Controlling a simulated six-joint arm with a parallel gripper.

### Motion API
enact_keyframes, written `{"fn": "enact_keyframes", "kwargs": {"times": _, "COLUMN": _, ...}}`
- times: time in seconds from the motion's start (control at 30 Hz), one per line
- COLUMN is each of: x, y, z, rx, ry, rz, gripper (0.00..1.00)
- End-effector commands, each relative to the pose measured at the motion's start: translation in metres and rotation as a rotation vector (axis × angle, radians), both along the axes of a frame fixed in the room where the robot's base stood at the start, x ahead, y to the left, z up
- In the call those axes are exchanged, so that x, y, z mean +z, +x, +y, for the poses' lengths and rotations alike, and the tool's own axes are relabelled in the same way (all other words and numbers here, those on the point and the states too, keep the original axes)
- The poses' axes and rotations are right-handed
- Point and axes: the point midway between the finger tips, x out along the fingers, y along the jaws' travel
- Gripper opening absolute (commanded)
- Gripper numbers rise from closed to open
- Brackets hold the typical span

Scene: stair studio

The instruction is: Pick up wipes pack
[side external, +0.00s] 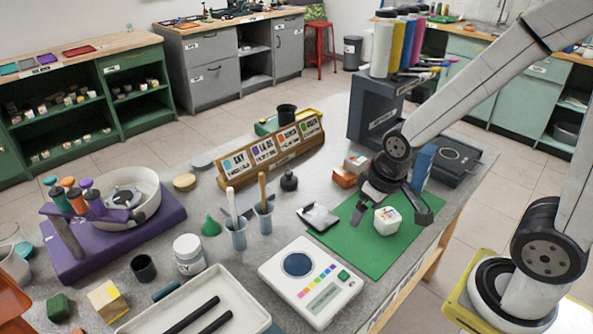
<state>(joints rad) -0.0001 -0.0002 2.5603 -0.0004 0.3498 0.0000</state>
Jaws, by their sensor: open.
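My gripper (393,211) is low over the green mat (370,252), with its fingers spread apart. I cannot read either label, so which one is the wipes pack is unclear.
Small boxes (345,178) and a blue box (422,165) stand close behind my gripper. A white meter (311,281) lies in front of the mat, and cups with tools (236,236) stand to the left. The mat's front part is clear.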

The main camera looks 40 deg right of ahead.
Motion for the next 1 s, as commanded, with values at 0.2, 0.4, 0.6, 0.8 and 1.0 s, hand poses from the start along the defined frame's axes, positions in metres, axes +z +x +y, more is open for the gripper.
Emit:
{"fn": "enact_keyframes", "kwargs": {"times": 0.2, "x": 0.000, "y": 0.000, "z": 0.000, "rx": 0.000, "ry": 0.000, "rz": 0.000, "gripper": 1.00}}
{"fn": "enact_keyframes", "kwargs": {"times": 0.4, "x": 0.000, "y": 0.000, "z": 0.000, "rx": -0.001, "ry": 0.000, "rz": 0.000, "gripper": 1.00}}
{"fn": "enact_keyframes", "kwargs": {"times": 0.6, "x": -0.001, "y": 0.005, "z": -0.001, "rx": -0.019, "ry": 0.008, "rz": -0.015, "gripper": 1.00}}
{"fn": "enact_keyframes", "kwargs": {"times": 0.8, "x": -0.005, "y": 0.029, "z": -0.011, "rx": -0.115, "ry": 0.040, "rz": -0.096, "gripper": 1.00}}
{"fn": "enact_keyframes", "kwargs": {"times": 1.0, "x": -0.012, "y": 0.071, "z": -0.044, "rx": -0.313, "ry": 0.058, "rz": -0.258, "gripper": 1.00}}
